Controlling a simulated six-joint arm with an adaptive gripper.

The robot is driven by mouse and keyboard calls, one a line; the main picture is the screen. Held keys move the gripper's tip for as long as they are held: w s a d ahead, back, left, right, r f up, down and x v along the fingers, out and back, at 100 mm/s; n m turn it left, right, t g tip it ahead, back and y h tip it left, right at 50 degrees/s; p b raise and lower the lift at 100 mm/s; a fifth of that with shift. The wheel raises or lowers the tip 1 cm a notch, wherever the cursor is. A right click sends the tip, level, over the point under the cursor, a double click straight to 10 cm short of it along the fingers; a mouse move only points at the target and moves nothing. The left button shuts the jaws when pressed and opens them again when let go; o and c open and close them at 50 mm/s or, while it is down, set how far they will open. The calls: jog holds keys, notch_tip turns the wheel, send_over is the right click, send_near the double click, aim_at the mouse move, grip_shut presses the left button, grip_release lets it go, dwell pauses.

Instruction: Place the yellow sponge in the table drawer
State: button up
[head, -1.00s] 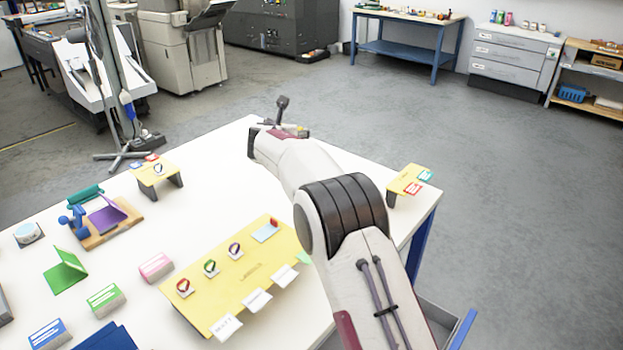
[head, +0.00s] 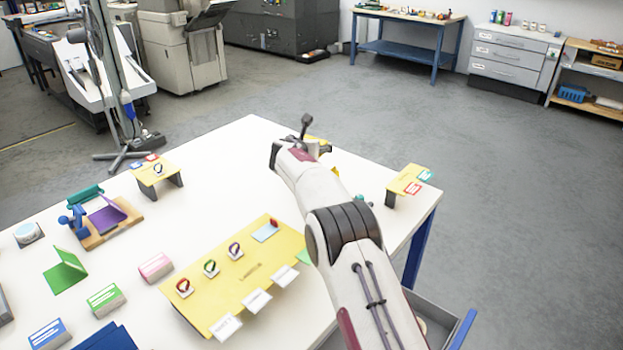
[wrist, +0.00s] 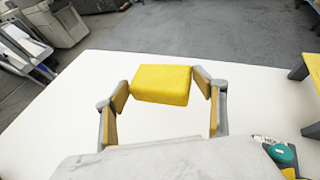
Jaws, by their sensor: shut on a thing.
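The yellow sponge (wrist: 161,84) is a plain block in the wrist view, held between the two fingertips of my gripper (wrist: 160,90). The white tabletop shows beyond and below it. In the head view my arm hides most of the gripper, and only a bit of yellow shows past the wrist over the table's far part. The table drawer (head: 464,328) stands open at the table's right side, low in the head view. My arm covers part of it, and something tan shows inside.
A yellow stand (head: 405,178) is on the table's right corner. A larger yellow display board (head: 225,290) with rings and cards lies left of my arm. A green object (wrist: 281,153) with a label sits right of the gripper. The floor right of the table is clear.

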jog(key=shift+f, duration=2.5)
jog(key=shift+f, duration=2.3)
jog(key=shift+f, duration=0.15)
jog(key=o, duration=0.9)
jog(key=shift+s, duration=0.2)
jog(key=shift+v, duration=3.7)
